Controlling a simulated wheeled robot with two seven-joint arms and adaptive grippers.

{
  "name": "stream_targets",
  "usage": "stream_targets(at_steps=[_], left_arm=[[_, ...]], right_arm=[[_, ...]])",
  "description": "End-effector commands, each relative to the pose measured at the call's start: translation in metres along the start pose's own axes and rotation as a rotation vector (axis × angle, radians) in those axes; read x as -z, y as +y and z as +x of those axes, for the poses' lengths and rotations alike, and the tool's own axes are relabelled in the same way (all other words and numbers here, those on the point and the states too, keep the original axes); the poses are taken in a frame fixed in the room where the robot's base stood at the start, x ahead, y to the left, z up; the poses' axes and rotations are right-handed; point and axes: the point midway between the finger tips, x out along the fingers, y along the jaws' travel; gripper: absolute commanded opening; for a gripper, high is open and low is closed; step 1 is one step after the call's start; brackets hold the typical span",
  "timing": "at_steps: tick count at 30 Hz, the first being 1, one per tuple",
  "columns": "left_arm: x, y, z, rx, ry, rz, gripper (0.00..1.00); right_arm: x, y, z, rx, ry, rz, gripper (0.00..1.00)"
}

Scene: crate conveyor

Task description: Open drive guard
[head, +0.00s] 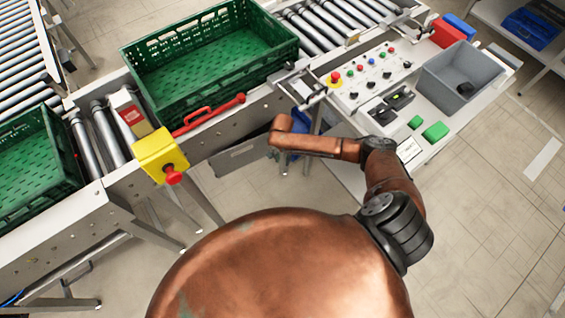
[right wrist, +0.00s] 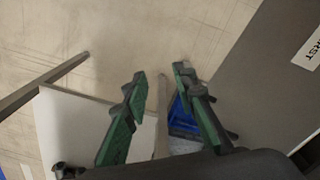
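A grey panel (head: 240,157), which looks like the drive guard, is under the conveyor's near side, left of my right forearm. I cannot tell from here whether it is shut. In the right wrist view a flat grey panel (right wrist: 265,85) with a partly cut-off white label (right wrist: 308,50) fills the right side; it may be the same guard. My right gripper (right wrist: 160,75) is open and empty, its green-padded fingers apart, left of that panel and not visibly touching it. My left gripper is out of view.
A red handle bar (head: 208,115) runs along the conveyor edge. A yellow stop box (head: 161,155) with a red button juts out to its left. Green crates (head: 150,60) sit on the rollers. A control panel (head: 365,75) and grey bin (head: 440,75) stand right. Open floor lies right.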

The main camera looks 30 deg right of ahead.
Motion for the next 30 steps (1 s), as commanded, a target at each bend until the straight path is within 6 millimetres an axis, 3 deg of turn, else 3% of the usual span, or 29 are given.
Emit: stream_targets(at_steps=[6,17,28,30], left_arm=[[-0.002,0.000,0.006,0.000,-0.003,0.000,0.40],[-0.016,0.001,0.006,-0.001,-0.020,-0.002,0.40],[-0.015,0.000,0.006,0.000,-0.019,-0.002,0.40],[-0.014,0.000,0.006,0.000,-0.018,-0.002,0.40]], right_arm=[[0.000,-0.001,0.027,0.000,0.000,-0.001,0.25],[0.000,-0.001,0.031,0.002,0.001,-0.002,0.25],[0.000,-0.001,0.031,0.002,0.001,-0.002,0.00],[0.000,-0.001,0.031,0.002,0.001,-0.002,0.00]])
